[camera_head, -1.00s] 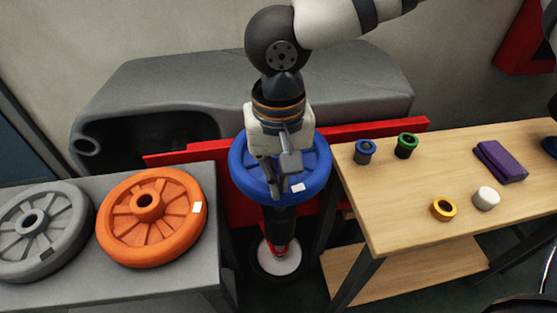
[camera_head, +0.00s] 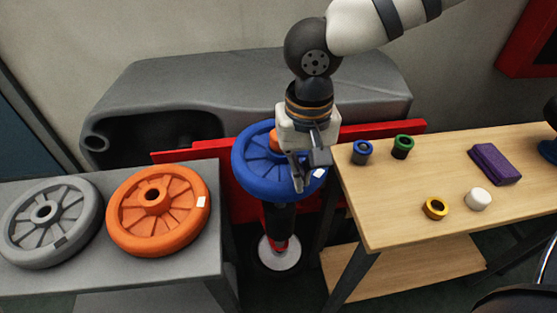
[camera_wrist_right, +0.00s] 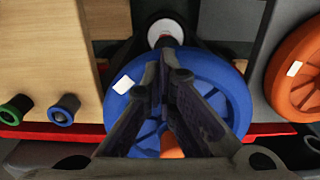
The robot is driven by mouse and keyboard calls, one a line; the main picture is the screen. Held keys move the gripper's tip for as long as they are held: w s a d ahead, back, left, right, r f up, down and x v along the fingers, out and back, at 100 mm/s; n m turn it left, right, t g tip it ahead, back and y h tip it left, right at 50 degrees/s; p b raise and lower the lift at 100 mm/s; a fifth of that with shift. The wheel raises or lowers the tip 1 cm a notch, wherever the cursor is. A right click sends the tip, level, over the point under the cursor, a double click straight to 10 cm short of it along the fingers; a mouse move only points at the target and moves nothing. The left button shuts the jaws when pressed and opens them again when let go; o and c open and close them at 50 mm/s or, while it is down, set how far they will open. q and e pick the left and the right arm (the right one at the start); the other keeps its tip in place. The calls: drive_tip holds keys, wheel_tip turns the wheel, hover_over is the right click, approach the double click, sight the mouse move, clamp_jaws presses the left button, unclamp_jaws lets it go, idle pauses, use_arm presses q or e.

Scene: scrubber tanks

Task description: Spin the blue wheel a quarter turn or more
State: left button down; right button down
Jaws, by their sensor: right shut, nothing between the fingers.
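The blue wheel (camera_head: 247,168) sits level on top of a dark post between the two tables, with a white patch (camera_head: 319,173) on its right rim. An orange hub shows at its middle, partly hidden by my right gripper. My right gripper (camera_head: 298,187) points down over the right front part of the wheel, shut and empty, its fingertips at the spokes or rim. Whether they touch is hard to tell. In the right wrist view the shut fingers (camera_wrist_right: 166,65) lie across the blue wheel (camera_wrist_right: 220,78), beside the white patch (camera_wrist_right: 123,84). My left gripper is not in view.
An orange wheel (camera_head: 125,223) and a grey wheel (camera_head: 20,240) lie on the grey table at left. The wooden table (camera_head: 400,220) at right holds several small rings and a purple block (camera_head: 494,163). A red beam (camera_head: 375,131) runs behind.

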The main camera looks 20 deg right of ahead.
drive_tip(key=shift+d, duration=0.3)
drive_tip(key=shift+r, duration=0.4)
drive_tip(key=shift+r+p, duration=0.3)
drive_tip(key=shift+r, duration=2.85)
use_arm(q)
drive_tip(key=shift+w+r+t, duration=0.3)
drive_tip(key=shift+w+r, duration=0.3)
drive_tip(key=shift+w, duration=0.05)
